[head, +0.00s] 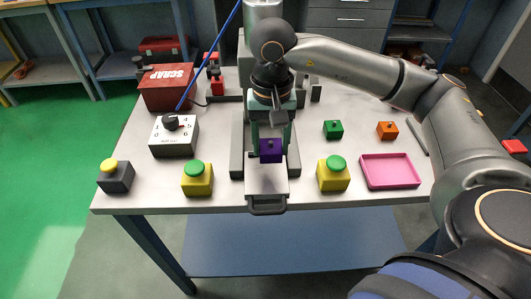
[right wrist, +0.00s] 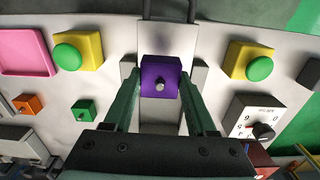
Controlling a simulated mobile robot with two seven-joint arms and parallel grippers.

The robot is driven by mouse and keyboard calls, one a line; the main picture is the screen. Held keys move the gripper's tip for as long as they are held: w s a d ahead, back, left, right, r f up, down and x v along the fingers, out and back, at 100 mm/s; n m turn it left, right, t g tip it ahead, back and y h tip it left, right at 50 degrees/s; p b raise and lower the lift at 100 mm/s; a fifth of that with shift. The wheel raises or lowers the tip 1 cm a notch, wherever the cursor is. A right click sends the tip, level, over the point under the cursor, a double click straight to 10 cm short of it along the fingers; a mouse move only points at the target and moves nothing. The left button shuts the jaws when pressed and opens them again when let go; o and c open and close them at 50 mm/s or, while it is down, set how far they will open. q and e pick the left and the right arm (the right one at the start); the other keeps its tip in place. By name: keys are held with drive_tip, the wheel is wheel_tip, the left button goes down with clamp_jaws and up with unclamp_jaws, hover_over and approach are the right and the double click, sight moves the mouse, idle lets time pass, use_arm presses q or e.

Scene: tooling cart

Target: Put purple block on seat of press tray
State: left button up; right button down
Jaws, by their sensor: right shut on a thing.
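The purple block (head: 270,151), with a small knob on top, is between the fingers of my right gripper (head: 271,137), which is shut on it. The right wrist view also shows the block (right wrist: 160,70) between the green fingertips of the gripper (right wrist: 160,84). The press tray (head: 267,187) is a pale plate with a dark front handle, pulled out toward the front table edge. The block is over the rear part of the tray; I cannot tell whether it touches it. The seat is hidden by the block and gripper. My left gripper is not in view.
Yellow boxes with green buttons stand left (head: 197,178) and right (head: 333,174) of the tray. A pink tray (head: 389,171), a green block (head: 333,129) and an orange block (head: 387,130) are at right. A dial box (head: 174,136) and red scrap bin (head: 168,90) are at left.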

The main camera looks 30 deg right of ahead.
sight(266, 166)
drive_tip(key=shift+w+f, duration=0.8)
drive_tip(key=shift+f, duration=0.2)
drive_tip(key=f, duration=0.3)
drive_tip(key=shift+w+f+p, duration=0.1)
drive_tip(key=shift+w+p, duration=0.1)
drive_tip(key=shift+p, duration=0.1)
drive_tip(key=shift+f, duration=0.1)
drive_tip(key=shift+f, duration=0.1)
drive_tip(key=shift+f+b, duration=0.15)
drive_tip(key=shift+b, duration=0.15)
drive_tip(key=shift+c, duration=1)
unclamp_jaws()
wheel_tip(266, 166, up, 12)
drive_tip(key=shift+r, duration=0.25)
